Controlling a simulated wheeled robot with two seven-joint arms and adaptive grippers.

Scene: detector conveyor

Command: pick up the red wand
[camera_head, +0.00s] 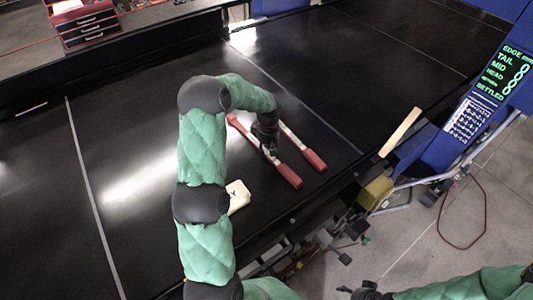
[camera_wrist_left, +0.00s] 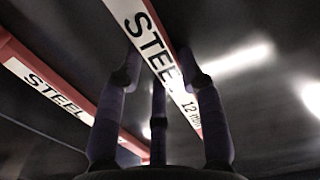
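Two wands with red ends lie side by side on the black conveyor in the head view, a left one (camera_head: 287,174) and a right one (camera_head: 313,158). My left gripper (camera_head: 268,143) is low over them and hides part of their length. In the left wrist view its fingers (camera_wrist_left: 160,70) stand apart on either side of a white-labelled, red-edged wand (camera_wrist_left: 150,38) marked STEEL. Contact with it is not clear. The other wand (camera_wrist_left: 58,98), red with a STEEL label, lies to the left there. My right gripper (camera_head: 370,290) is at the bottom edge, its fingers unclear.
A small pale block (camera_head: 238,196) lies on the belt (camera_head: 120,150) beside my left arm. A blue post with a green-lit display (camera_head: 503,72) stands at the right, near a pale bar (camera_head: 400,132). A red toolbox (camera_head: 84,24) is at the upper left.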

